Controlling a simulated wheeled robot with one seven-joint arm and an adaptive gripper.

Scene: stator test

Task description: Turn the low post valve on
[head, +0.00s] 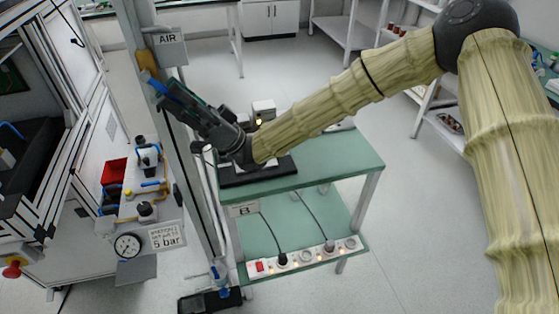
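The grey metal post (175,120) stands left of the table and carries a sign reading "AIR" (168,49). Low on the post, near the floor, is a small blue part (217,273), which may be the low valve's handle; it is too small to tell its position. My gripper (160,86) is raised in front of the upper post, below the sign, far above that blue part. It is dark with blue at the finger ends. I cannot tell whether it is open or shut, or whether it touches the post.
A green table (335,160) labelled "B" stands right of the post, with a power strip (305,258) on its lower shelf. A pressure gauge (127,245), a "5 bar" sign (167,236) and a red bin (114,172) are left.

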